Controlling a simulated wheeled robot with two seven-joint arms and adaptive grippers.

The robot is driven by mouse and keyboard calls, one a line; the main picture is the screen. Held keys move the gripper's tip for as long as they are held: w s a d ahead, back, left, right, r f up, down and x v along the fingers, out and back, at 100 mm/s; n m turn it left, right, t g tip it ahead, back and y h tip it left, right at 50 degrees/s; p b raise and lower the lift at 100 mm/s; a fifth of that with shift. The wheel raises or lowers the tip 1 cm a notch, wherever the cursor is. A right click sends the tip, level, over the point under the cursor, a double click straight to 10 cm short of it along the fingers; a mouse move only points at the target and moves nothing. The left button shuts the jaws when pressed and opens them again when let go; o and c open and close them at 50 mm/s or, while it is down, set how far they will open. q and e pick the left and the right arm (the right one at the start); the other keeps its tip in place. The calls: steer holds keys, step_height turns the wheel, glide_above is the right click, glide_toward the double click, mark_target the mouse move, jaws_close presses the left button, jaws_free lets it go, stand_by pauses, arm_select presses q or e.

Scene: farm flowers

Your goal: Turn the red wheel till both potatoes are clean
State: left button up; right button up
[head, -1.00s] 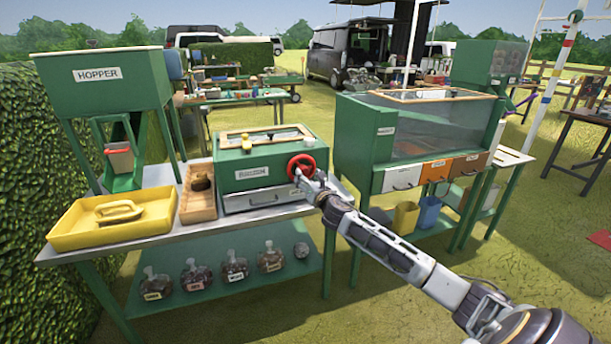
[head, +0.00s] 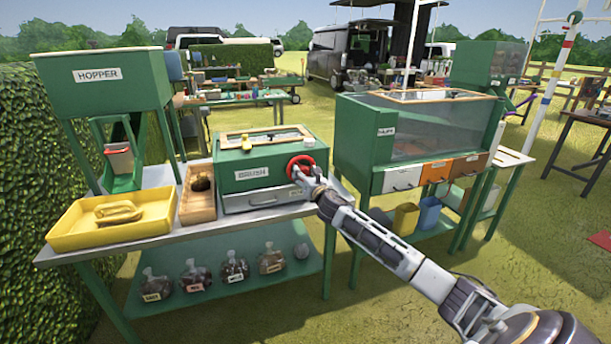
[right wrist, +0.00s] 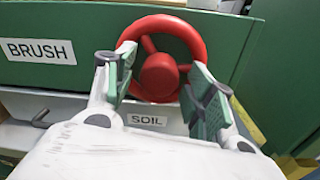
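The red wheel (head: 301,166) is on the front of the green brush box (head: 240,173), at its right end. My right gripper (head: 300,180) is at the wheel's lower rim. In the right wrist view, the red wheel (right wrist: 160,62) shows between the two fingers of my right gripper (right wrist: 155,85), which stand apart on either side of its hub. I cannot tell whether they touch the rim. A label reading BRUSH is left of the wheel and a SOIL drawer (right wrist: 150,118) is below it. No potatoes can be made out. My left gripper is not in view.
A larger green cabinet (head: 352,140) with drawers is close on the right.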

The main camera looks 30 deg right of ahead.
steer(key=c, duration=0.8)
